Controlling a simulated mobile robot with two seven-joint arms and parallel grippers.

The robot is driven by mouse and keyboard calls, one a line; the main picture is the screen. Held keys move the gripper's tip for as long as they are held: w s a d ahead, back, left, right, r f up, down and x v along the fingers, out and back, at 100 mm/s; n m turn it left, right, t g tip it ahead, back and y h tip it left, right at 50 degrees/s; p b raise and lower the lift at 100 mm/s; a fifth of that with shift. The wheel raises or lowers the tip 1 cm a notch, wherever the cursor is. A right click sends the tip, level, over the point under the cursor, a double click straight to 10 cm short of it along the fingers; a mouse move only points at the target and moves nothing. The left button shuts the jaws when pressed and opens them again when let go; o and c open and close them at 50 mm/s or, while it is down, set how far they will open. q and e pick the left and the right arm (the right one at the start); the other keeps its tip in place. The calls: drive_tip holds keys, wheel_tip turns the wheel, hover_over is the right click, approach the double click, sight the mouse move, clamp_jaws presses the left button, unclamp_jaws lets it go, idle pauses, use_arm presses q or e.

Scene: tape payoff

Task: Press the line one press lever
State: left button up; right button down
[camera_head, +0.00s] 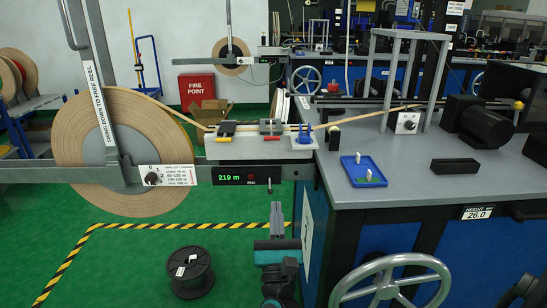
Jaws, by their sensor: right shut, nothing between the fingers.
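I cannot tell which part is the press lever. My right gripper (277,210) is shut and empty, pointing up below and in front of the shelf, apart from it. My left gripper is not in view.
A big tape reel (130,150) with a grey arm stands left of the shelf. The grey bench (400,180) with a blue tray (363,172) is to the right. A handwheel (390,282) juts out in front; a black spool (190,272) is on the green floor.

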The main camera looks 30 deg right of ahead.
drive_tip(key=shift+s+a+r+p+x, duration=0.15)
drive_tip(key=shift+s+r+p+x, duration=0.2)
drive_tip(key=shift+x, duration=1.8)
drive_tip(key=shift+s+a+r+p+x, duration=0.15)
drive_tip(key=shift+r+x, duration=0.25)
drive_tip(key=shift+x, duration=1.75)
drive_tip(key=shift+s+a+r+p+x, duration=0.15)
drive_tip(key=shift+r+p+x, duration=0.2)
drive_tip(key=shift+x, duration=1.8)
drive_tip(key=shift+r, duration=0.1)
